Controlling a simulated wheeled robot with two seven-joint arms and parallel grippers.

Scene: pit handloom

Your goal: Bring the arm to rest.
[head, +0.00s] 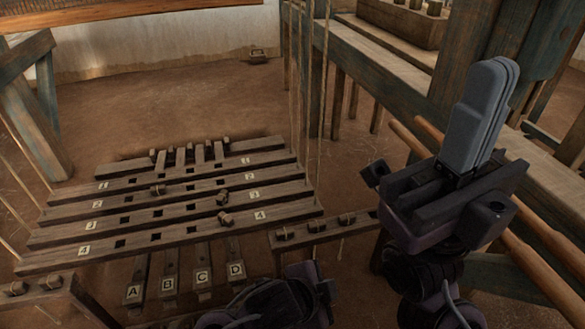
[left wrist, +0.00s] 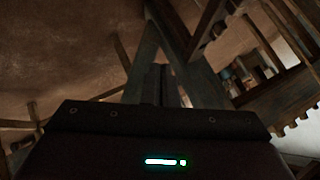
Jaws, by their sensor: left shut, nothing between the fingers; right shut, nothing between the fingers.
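My right gripper (head: 494,72) stands at the right of the head view. Its two grey fingers point up and lie flat together, with nothing between them. It is in front of the loom's wooden side beam (head: 375,75), and I cannot tell how far it is from it. My left gripper (left wrist: 160,84) shows in the left wrist view as a dark housing with narrow fingers, shut and empty. Its fingertips are hard to make out against the dark wooden posts behind. A dark arm part of mine is at the bottom of the head view.
A slatted wooden frame (head: 170,213) with rows numbered 1 to 4 lies at the left. Pedals lettered A to D (head: 203,278) sit below it. Cords (head: 308,120) hang near its right end. Round poles (head: 540,232) run at the right. Bare floor (head: 200,100) is behind.

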